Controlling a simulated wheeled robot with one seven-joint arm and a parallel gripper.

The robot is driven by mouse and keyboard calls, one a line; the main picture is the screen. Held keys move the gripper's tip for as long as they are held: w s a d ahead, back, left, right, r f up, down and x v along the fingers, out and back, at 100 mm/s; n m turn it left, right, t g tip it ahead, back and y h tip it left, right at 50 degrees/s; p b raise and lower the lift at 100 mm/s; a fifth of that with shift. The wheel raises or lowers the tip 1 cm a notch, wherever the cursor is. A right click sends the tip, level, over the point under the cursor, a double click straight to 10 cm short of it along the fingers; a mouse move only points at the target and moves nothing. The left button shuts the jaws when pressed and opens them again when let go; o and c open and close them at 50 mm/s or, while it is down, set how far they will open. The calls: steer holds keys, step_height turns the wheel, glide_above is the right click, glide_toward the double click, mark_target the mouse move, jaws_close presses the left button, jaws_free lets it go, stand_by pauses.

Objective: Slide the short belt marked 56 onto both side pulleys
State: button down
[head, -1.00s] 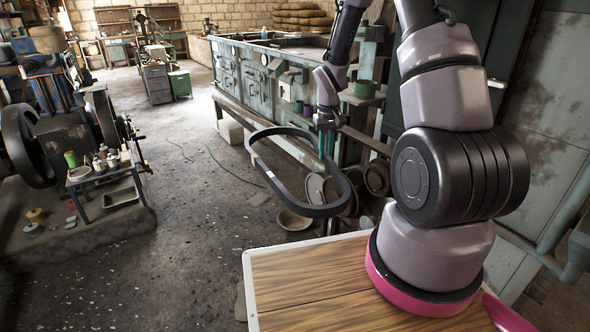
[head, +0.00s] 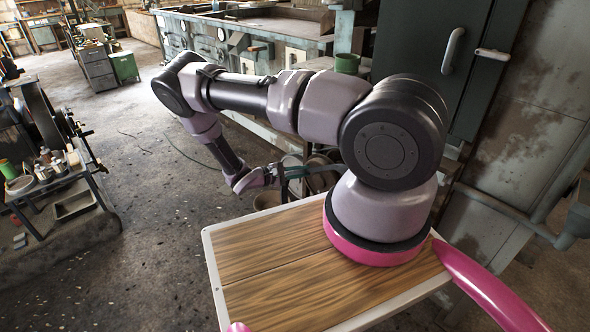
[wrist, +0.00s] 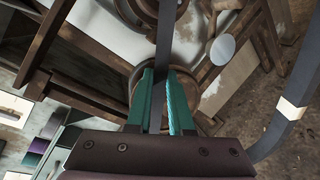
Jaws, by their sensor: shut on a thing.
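My gripper (wrist: 162,78) has teal fingers shut on the dark flat belt (wrist: 164,40) in the wrist view. The belt's far run curves down the right side of that view and carries a cream patch (wrist: 292,108); no number is readable. The engine's dark wheel (head: 43,112) shows at the left edge of the head view, well apart from my gripper. I cannot tell which wheels are the side pulleys.
A small metal cart (head: 58,182) with bottles and a tray stands in front of the engine at left. A long teal workbench (head: 215,38) runs along the back, and a dark cabinet (head: 425,50) stands at right. The floor between engine and bench is largely open.

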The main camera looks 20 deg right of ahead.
steer(key=w+d+n+t+h, duration=0.1)
steer(key=w+d+n+t, duration=0.2)
steer(key=w+d+t, duration=0.2)
steer(key=x, duration=0.5)
steer(key=shift+w+f, duration=0.3)
steer(key=shift+w, duration=0.05)
steer(key=shift+d+r, duration=0.1)
steer(key=shift+d, duration=0.1)
stand_by(1.3)
steer(key=shift+x, duration=1.95)
steer(key=shift+r, duration=0.1)
steer(key=c, duration=0.7)
jaws_free()
